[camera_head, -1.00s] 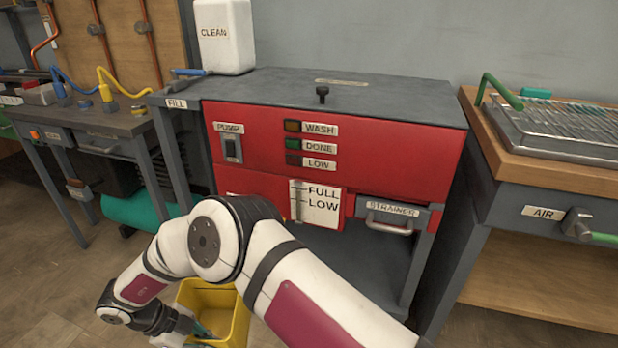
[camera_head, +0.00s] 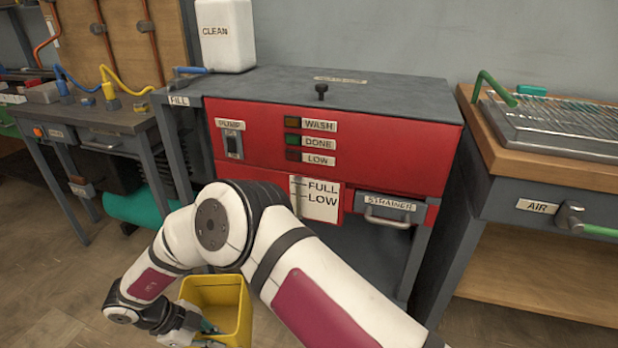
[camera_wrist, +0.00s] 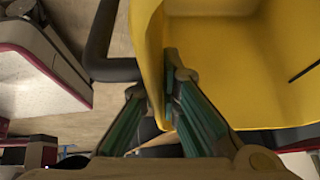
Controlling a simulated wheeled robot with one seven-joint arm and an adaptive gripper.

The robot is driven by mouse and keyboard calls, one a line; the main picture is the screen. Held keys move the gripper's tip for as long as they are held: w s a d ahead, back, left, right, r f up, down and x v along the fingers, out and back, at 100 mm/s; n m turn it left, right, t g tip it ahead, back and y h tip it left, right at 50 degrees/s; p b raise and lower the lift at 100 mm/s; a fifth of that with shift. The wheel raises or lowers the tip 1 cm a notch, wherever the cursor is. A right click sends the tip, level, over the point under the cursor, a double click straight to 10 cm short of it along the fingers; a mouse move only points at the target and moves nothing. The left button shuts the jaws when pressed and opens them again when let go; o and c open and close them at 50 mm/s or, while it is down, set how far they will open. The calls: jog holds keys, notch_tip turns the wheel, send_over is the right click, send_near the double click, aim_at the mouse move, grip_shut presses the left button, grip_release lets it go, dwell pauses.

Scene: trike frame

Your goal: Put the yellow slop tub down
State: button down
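The yellow slop tub (camera_head: 226,290) shows low in the head view, in front of the red-fronted wash cabinet and partly hidden behind my arm. It fills the upper right of the wrist view (camera_wrist: 240,60), looking into its empty-looking inside. My gripper (camera_wrist: 157,88) has its green-padded fingers on either side of the tub's near wall, one inside and one outside, closed on the rim. In the head view my gripper (camera_head: 205,328) is at the tub's lower left side. The tub's underside is hidden, so I cannot tell whether it touches the floor.
The wash cabinet (camera_head: 330,165) stands behind the tub, with a strainer drawer (camera_head: 388,208) and open space beneath. A workbench (camera_head: 105,125) is at left, and a wooden-topped bench (camera_head: 490,140) at right. Bare wooden floor (camera_head: 50,285) lies to the left of my arm.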

jog(key=w+d+r+n+t+y, duration=0.1)
jog(key=w+d+r+n+y, duration=0.35)
jog(key=d, duration=0.95)
jog(key=w+d+r+n+t+y, duration=0.1)
jog(key=w+d+r+n+t, duration=0.1)
jog(key=d+r+n, duration=0.85)
jog(key=w+d+r+n+t+y, duration=0.1)
jog(key=w+d+r+n+y, duration=0.25)
jog(key=d, duration=1.25)
jog(key=s+r+p, duration=0.2)
jog(key=r+p, duration=1.2)
jog(key=r, duration=0.2)
jog(key=s+r+p, duration=0.3)
jog(key=r+p, duration=1.2)
jog(key=s+f, duration=0.4)
jog(key=f, duration=0.1)
jog(key=shift+s+f+h, duration=0.2)
jog(key=shift+f+h, duration=0.1)
jog(key=shift+h, duration=0.1)
